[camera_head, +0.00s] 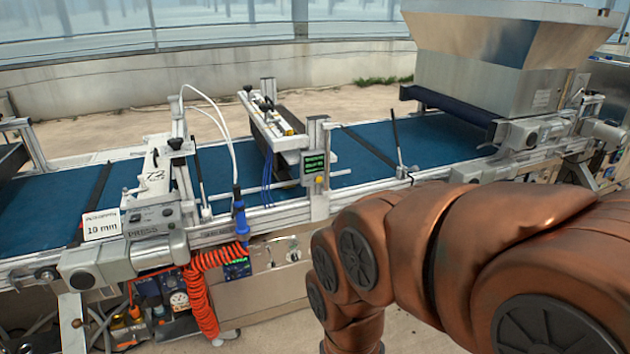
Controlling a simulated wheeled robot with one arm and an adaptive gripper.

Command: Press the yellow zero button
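A small yellow button (320,179) sits on the front of an upright metal post (319,203) at the near edge of the conveyor, around the middle of the view. A small dark display (315,163) with green digits is just above it. The digits are too small to read surely. My copper-coloured arm comes in from the right and bends down at the bottom centre, to the right of and below the button. My gripper is out of view, so its state and its distance from the button do not show. Nothing covers the button.
A blue conveyor belt (372,143) runs across behind the post. A large metal hopper (480,70) stands at the right. A blue air nozzle (240,215) with a coiled orange hose (200,290) hangs left of the post. A "10 mm" sign (102,226) stands farther left.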

